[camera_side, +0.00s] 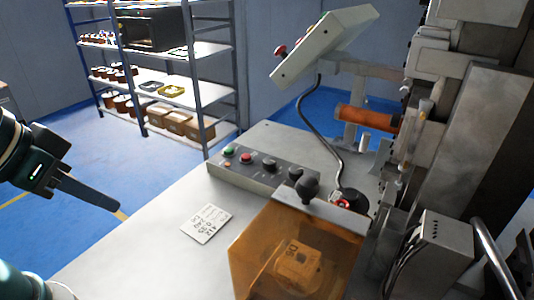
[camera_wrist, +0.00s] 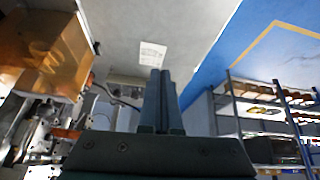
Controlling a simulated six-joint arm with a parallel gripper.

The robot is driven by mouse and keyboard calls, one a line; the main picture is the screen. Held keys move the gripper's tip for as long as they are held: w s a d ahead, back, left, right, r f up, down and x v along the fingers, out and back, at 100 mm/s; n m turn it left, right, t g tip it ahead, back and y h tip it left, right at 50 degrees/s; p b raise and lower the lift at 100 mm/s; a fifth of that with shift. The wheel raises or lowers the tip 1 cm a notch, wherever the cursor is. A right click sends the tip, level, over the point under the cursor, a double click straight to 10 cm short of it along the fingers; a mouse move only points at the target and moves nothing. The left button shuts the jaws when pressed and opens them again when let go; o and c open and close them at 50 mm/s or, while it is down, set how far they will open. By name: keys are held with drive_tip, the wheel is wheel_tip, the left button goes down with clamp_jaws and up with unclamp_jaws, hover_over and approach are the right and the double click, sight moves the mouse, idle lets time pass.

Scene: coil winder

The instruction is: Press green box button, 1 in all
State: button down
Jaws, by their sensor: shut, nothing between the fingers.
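The grey button box (camera_side: 252,178) lies on the pale bench top, with a row of buttons and knobs along its upper face. Its green button (camera_side: 228,151) is at the box's far left end, beside a red button (camera_side: 246,157). My gripper (camera_side: 122,215) is at the left of the side view, apart from the box and left of it. Its fingers are shut with nothing between them. In the wrist view, my gripper (camera_wrist: 160,74) points toward the bench, and I cannot make out the green button there.
A printed white card (camera_side: 205,223) lies on the bench near the box. An orange translucent cover (camera_side: 262,245) stands in front of the box. The winder machine (camera_side: 475,130) fills the right side. A tilted panel (camera_side: 325,45) overhangs behind. The bench's left part is clear.

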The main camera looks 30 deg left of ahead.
drive_tip(key=w+a+r+n+t+y, duration=0.15)
drive_tip(key=w+r+n, duration=0.3)
drive_tip(key=w, duration=0.55)
drive_tip(key=w+a+r+n+t, duration=0.1)
drive_tip(key=w+r+n+t, duration=0.2)
drive_tip(key=w+r, duration=0.45)
drive_tip(key=n+g, duration=0.1)
drive_tip(key=n, duration=0.2)
hover_over(227, 153)
wheel_tip(227, 153, down, 12)
drive_tip(key=shift+f, duration=0.2)
drive_tip(key=shift+y, duration=0.25)
drive_tip(key=shift+d+f, duration=0.1)
drive_tip(key=shift+f, duration=4.25)
drive_tip(key=shift+f, duration=0.1)
